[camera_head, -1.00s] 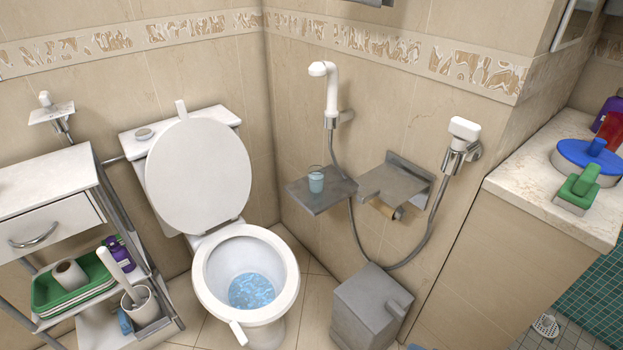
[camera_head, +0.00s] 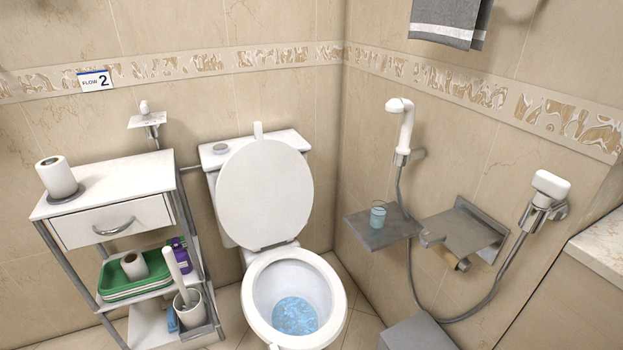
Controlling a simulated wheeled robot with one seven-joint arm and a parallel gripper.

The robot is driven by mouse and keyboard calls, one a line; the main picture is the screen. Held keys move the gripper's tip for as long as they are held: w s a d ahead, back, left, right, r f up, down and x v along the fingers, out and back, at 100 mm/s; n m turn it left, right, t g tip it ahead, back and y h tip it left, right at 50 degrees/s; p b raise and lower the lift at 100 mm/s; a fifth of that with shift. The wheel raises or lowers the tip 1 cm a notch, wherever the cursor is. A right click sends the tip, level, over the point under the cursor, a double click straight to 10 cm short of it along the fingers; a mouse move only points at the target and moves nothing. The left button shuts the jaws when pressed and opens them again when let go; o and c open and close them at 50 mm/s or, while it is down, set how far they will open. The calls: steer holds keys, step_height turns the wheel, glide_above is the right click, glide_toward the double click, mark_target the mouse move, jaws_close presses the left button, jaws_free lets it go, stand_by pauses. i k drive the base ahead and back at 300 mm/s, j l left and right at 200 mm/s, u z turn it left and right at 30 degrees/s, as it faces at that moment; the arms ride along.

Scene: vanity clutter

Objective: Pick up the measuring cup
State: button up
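A small translucent light-blue cup (camera_head: 378,217), which looks like the measuring cup, stands upright on a grey wall shelf (camera_head: 362,236) right of the toilet. A thin handle or wire loop seems to rise above its rim, too small to make out. My gripper and arm do not show in this view.
A toilet (camera_head: 266,195) with its lid up stands left of the shelf. A paper holder (camera_head: 466,232), a hand shower (camera_head: 402,125) and its hose are close to the shelf's right. A grey bin (camera_head: 416,334) is below. A white cart (camera_head: 110,190) stands at left.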

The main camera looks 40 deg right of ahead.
mark_target(379, 208)
steer(key=i+j+z, duration=0.15)
steer(key=z, duration=0.25)
steer(key=i+j+z, duration=0.1)
steer(key=z, duration=0.3)
steer(key=j+z, duration=0.25)
steer(key=z, duration=0.15)
steer(key=i, duration=0.05)
